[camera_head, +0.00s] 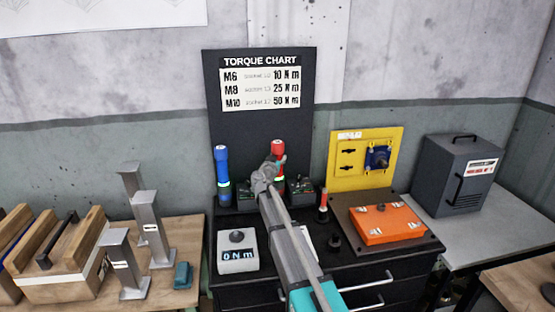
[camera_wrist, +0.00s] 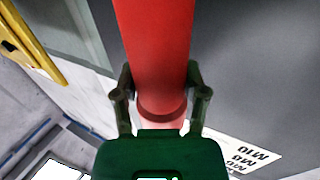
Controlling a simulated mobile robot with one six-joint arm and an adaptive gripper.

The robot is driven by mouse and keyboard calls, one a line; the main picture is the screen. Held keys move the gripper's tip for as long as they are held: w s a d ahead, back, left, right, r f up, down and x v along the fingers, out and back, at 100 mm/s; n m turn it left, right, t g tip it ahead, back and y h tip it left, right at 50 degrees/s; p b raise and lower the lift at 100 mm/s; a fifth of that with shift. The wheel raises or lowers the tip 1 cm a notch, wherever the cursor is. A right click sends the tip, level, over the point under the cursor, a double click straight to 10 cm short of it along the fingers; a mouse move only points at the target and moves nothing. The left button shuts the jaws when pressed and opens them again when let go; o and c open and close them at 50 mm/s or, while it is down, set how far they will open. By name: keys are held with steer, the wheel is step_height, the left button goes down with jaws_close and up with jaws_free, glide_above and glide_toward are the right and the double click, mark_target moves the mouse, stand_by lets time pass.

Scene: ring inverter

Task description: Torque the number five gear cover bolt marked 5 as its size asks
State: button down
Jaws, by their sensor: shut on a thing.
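My gripper (camera_head: 268,178) is at the back of the black bench, in front of the torque chart board. In the wrist view its fingers (camera_wrist: 161,96) are shut on a red tool (camera_wrist: 155,45), one on each side of its handle. The red tool (camera_head: 278,150) is upright in the head view, its lower part mostly hidden by my arm. Whether it touches its holder I cannot tell. An orange gear cover (camera_head: 372,231) lies on a dark plate (camera_head: 427,243) at the bench's right. Small bolts show on it, but their numbers cannot be read.
A blue tool (camera_head: 221,165) stands left of my gripper. The torque chart (camera_head: 260,84) lists M6 10, M8 25 and M10 50 N m. A tester (camera_head: 238,261) reads 0 N m. A yellow panel (camera_head: 343,178) and grey case (camera_head: 450,180) stand right.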

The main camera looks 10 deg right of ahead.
steer(key=shift+f, duration=0.25)
stand_by(0.7)
steer(key=shift+c, duration=0.2)
jaws_free()
steer(key=shift+s, duration=0.1)
steer(key=v, duration=1.2)
stand_by(0.3)
